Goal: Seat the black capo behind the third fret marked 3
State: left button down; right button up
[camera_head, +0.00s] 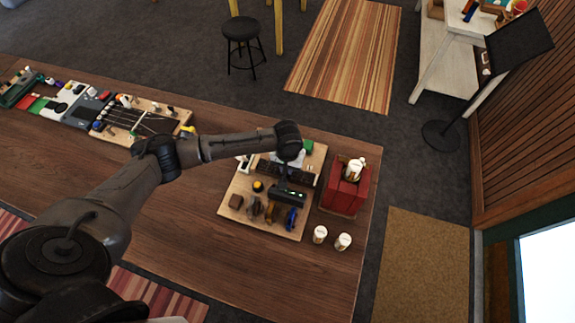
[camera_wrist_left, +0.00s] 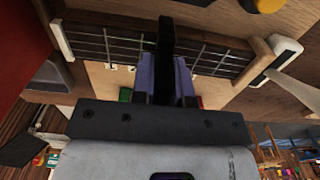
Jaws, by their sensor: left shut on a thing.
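My left gripper (camera_wrist_left: 165,75) is shut on the black capo (camera_wrist_left: 168,35), a dark upright piece between its two purple-grey finger pads. In the left wrist view the capo overlaps the dark fretboard (camera_wrist_left: 115,43) with its strings and frets; I cannot tell whether it touches them. Small white labels (camera_wrist_left: 110,65) lie along the fretboard's edge, too small to read. In the head view my left gripper (camera_head: 287,190) is over the wooden board at the fretboard (camera_head: 303,177), and the capo is hidden there. My right gripper is not in view.
The wooden board (camera_head: 228,205) also carries a brown block (camera_head: 236,202), a yellow-topped piece (camera_head: 258,186) and several capo-like pieces, one blue (camera_head: 291,217). A red box (camera_head: 342,196) stands close on the right, with two white jars (camera_head: 320,234) in front. The table's middle (camera_head: 190,220) is clear.

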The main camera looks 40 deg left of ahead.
pick_arm(q)
jog(key=shift+f, duration=0.1)
dwell(0.7)
jog(key=shift+f, duration=0.45)
jog(key=c, duration=1.4)
grip_release()
jog(key=shift+r, duration=0.1)
notch_tip(320, 180, up, 4)
jog(key=p, duration=0.5)
notch_tip(320, 180, up, 4)
jog(key=p, duration=0.5)
jog(key=shift+r, duration=0.15)
notch_tip(320, 180, up, 3)
jog(key=p, duration=0.3)
jog(key=shift+f, duration=0.2)
